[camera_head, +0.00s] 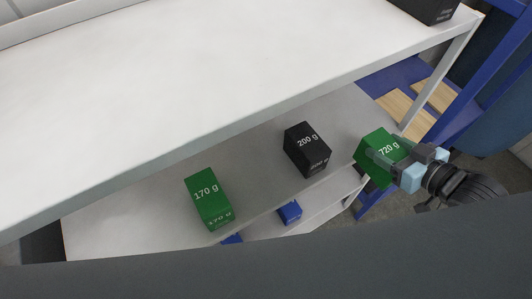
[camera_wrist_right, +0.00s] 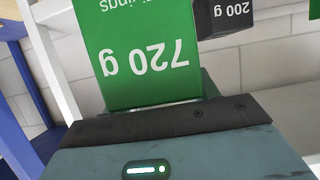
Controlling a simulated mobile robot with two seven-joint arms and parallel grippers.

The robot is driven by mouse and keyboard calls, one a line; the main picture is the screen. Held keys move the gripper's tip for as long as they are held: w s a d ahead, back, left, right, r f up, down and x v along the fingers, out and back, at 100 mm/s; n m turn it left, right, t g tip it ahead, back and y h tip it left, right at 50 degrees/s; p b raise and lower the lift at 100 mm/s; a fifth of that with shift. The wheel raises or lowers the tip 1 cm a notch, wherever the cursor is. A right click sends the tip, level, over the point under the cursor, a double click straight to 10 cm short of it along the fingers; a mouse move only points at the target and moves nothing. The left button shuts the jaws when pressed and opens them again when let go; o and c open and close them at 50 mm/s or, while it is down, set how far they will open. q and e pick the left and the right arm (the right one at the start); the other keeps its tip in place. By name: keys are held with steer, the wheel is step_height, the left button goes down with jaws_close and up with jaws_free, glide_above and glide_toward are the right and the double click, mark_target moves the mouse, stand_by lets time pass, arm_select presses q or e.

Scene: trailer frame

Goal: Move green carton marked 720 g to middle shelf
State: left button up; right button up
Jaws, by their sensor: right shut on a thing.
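The green carton marked 720 g (camera_head: 374,150) is at the right end of the middle shelf (camera_head: 258,170) in the head view. My right gripper (camera_head: 395,163) is shut on it. In the right wrist view the carton (camera_wrist_right: 140,50) fills the upper middle, its label upside down, close against the gripper (camera_wrist_right: 165,120). I cannot tell whether the carton touches the shelf or hangs just in front of it. My left gripper is not in view.
A black box marked 200 g (camera_head: 306,150) and a green box marked 170 g (camera_head: 207,199) stand on the middle shelf. The white top shelf (camera_head: 180,80) overhangs it. Blue boxes (camera_head: 289,211) sit lower down. A white post (camera_head: 440,85) rises beside the carton.

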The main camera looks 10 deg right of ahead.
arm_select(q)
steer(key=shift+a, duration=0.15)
arm_select(e)
steer(key=shift+a+r, duration=0.2)
steer(key=shift+r, duration=0.3)
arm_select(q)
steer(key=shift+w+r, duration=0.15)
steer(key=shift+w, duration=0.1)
arm_select(e)
steer(key=shift+w, duration=0.15)
steer(key=shift+w+d, duration=0.1)
steer(key=shift+w, duration=0.1)
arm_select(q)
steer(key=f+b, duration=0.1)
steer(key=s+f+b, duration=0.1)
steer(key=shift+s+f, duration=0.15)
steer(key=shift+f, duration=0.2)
arm_select(e)
steer(key=w+d+f, duration=0.1)
steer(key=w+d, duration=0.2)
steer(key=w, duration=1.1)
steer(key=shift+w+f, duration=0.2)
steer(key=shift+f, duration=0.05)
steer(key=shift+w, duration=0.15)
